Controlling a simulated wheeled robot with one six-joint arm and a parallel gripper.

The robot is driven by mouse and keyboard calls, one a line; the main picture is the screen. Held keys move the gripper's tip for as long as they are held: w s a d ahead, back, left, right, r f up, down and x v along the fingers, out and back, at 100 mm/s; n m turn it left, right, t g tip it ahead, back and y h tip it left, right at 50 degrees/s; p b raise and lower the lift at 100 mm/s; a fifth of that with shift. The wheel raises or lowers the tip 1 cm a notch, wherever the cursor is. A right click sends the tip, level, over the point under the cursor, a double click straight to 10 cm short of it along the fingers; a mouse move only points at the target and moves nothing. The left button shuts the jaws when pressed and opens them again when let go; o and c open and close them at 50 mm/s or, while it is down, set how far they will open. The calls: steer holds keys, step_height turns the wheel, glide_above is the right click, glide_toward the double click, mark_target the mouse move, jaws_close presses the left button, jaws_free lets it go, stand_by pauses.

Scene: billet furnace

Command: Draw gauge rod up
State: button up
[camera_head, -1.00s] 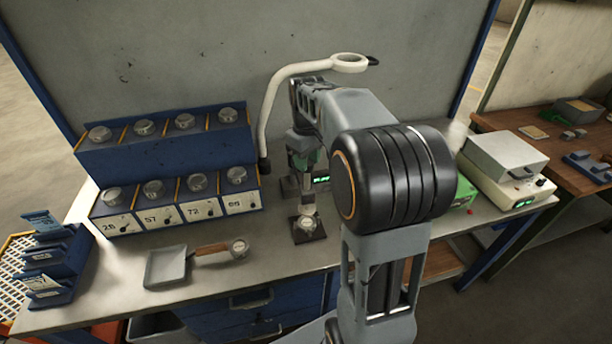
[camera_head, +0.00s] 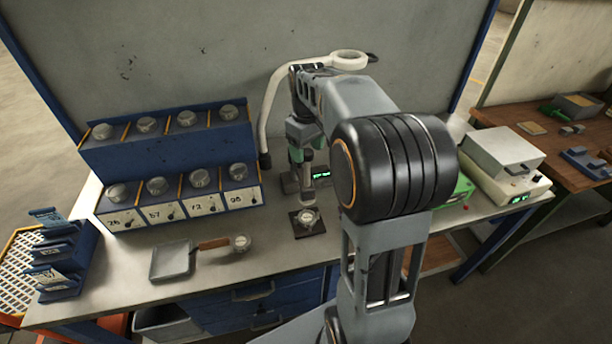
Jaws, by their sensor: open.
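My gripper (camera_head: 307,168) hangs from my arm above the bench, over a small dark square block with a round pale top (camera_head: 307,221). The jaws are small in this view, and they look open. Behind them stands a grey device with a green lit display (camera_head: 320,174), partly hidden by my arm. I cannot make out a gauge rod clearly; it may be behind or between the jaws.
A blue two-tier rack (camera_head: 170,167) with several round metal knobs stands at the left. A dustpan-like scoop (camera_head: 174,260) lies on the bench (camera_head: 115,276). A grey box instrument (camera_head: 502,155) stands right.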

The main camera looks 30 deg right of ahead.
step_height(320, 180, up, 2)
steer(key=shift+r+p, duration=0.1)
steer(key=shift+p, duration=0.75)
steer(key=shift+r, duration=1.9)
steer(key=s+a+f+m+t+b, duration=0.2)
steer(key=s+a+f, duration=0.2)
steer(key=s, duration=0.4)
steer(key=s+a+f+m+t+b, duration=0.2)
steer(key=s+a+f, duration=0.3)
steer(key=s, duration=0.3)
steer(key=shift+s+a+f+t+b, duration=0.25)
steer(key=shift+f+t+b, duration=0.15)
steer(key=shift+f, duration=0.15)
